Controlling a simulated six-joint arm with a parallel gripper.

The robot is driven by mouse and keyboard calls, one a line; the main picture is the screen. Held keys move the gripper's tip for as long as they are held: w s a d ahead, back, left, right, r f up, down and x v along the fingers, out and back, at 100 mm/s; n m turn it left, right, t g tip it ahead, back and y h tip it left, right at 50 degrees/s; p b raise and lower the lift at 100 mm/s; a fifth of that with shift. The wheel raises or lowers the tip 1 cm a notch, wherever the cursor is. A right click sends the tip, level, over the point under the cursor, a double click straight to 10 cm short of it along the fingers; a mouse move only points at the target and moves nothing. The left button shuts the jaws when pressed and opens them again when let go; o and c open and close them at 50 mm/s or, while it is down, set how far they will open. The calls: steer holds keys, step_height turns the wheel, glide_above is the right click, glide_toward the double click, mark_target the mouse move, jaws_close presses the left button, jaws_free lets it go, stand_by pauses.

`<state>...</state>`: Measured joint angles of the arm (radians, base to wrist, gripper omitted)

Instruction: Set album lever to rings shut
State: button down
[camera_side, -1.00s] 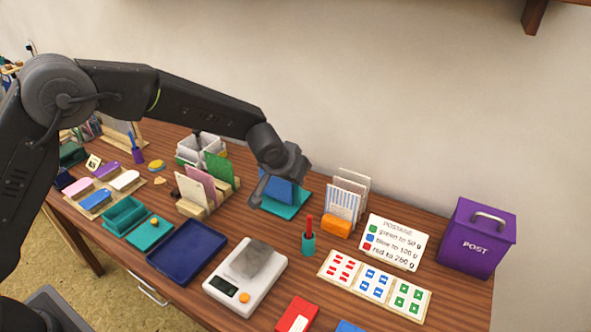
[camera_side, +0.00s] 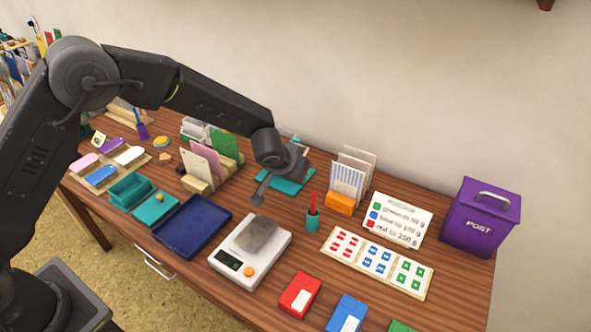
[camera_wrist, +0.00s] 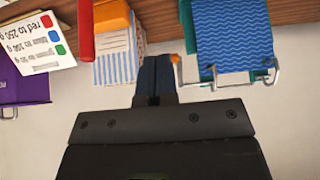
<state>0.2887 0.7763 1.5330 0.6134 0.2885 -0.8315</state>
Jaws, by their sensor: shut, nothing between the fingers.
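The album is a teal board (camera_side: 285,181) with blue scalloped pages (camera_wrist: 235,40), mostly behind my gripper in the side view. In the wrist view, where the scene appears upside down, a thin metal bar (camera_wrist: 225,82) runs across the pages' edge. The lever's orange knob (camera_wrist: 175,58) is at the bar's left end, just right of my fingertips. My gripper (camera_wrist: 157,62) is shut and empty; it also shows in the side view (camera_side: 258,201). Contact with the knob is not clear. Whether the rings are open or shut cannot be made out.
Striped envelopes in an orange holder (camera_side: 341,203) and a teal cup with a red pen (camera_side: 312,220) stand right of the album. A purple post box (camera_side: 480,218) stands far right.

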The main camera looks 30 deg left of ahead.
steer(key=shift+r, duration=0.8)
steer(key=s, duration=1.3)
steer(key=shift+r, duration=0.15)
